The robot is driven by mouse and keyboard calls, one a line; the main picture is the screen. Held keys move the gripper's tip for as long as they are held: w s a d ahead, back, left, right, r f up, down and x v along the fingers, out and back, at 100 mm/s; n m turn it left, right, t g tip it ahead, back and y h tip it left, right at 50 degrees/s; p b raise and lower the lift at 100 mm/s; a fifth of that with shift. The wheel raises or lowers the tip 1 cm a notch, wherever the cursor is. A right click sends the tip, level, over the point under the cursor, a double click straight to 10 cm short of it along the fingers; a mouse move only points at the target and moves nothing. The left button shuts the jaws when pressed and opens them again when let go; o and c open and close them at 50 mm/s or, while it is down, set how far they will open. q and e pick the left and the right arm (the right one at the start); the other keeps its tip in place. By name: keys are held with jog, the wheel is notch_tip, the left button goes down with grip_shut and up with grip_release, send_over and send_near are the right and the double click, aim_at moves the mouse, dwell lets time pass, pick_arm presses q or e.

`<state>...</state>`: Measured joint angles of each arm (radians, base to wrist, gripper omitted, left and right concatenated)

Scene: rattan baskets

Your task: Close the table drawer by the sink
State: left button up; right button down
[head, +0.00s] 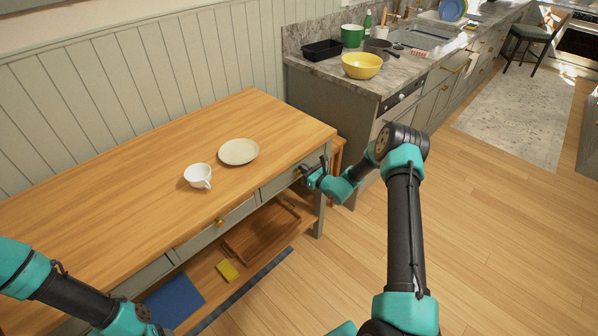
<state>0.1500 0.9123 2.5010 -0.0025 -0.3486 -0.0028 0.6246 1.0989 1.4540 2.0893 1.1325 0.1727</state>
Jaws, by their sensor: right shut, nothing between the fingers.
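The wooden table (110,180) has a row of grey-green drawer fronts under its top. The drawer at its right end, nearest the sink (420,38), has a front (277,186) that looks flush or nearly flush with the table; a small gap cannot be ruled out. My right gripper (303,171) is at this drawer front, shut with nothing held. It covers part of the front, and whether it touches cannot be told. The middle drawer (215,230) has a brass knob and looks closed. My left arm enters at the lower left; its fingers are out of frame.
A white cup (198,176) and a plate (239,151) stand on the table. The lower shelf holds a wooden tray (262,232), a yellow item (228,271) and a blue item (174,301). The counter holds a yellow bowl (362,65).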

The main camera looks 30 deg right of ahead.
jog(key=shift+w+d+r, duration=0.1)
jog(key=shift+w+r, duration=0.05)
jog(key=shift+w, duration=0.15)
pick_arm(q)
jog(key=shift+w+d, duration=0.25)
jog(key=shift+d, duration=0.05)
pick_arm(e)
jog(key=v, duration=1.4)
jog(key=shift+s, duration=0.3)
